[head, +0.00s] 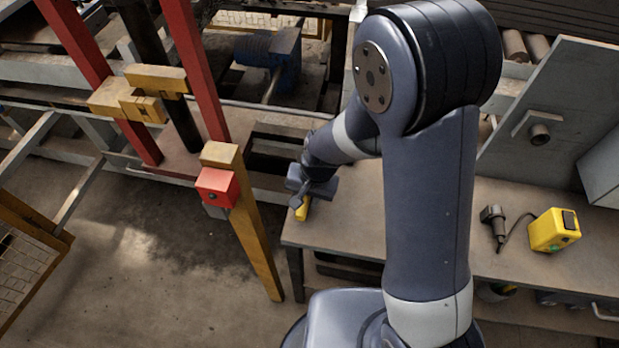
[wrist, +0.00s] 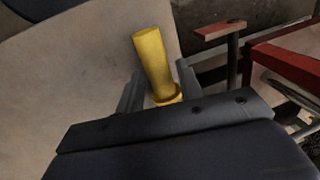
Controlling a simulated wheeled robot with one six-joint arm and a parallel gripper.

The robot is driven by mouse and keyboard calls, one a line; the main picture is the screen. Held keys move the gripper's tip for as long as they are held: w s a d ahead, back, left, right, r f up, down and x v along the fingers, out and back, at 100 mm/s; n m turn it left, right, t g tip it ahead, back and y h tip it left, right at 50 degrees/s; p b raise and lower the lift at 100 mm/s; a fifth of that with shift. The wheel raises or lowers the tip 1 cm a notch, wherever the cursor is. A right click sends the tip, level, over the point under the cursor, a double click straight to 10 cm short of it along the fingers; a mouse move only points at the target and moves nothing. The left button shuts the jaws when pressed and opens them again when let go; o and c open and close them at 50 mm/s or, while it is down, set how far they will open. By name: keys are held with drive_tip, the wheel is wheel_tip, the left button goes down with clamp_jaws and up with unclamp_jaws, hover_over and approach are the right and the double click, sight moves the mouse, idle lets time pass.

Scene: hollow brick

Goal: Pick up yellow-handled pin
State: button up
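The yellow-handled pin (wrist: 153,62) is at the table's left end; in the wrist view its yellow cylindrical handle and a collar at its base show. In the head view a small part of the yellow handle (head: 302,209) shows just below my gripper (head: 298,198). In the wrist view my gripper's two fingers (wrist: 160,82) stand on either side of the handle, with narrow gaps beside it. The gripper looks open around the handle. The pin's lower part is hidden behind the gripper body.
The brown workbench (head: 345,225) carries a dark handheld tool (head: 494,222) and a yellow box (head: 554,230) at the right. A yellow post with a red block (head: 217,187) stands left of the bench. The bench top between my gripper and the tool is largely clear.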

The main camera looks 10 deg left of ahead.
clamp_jaws()
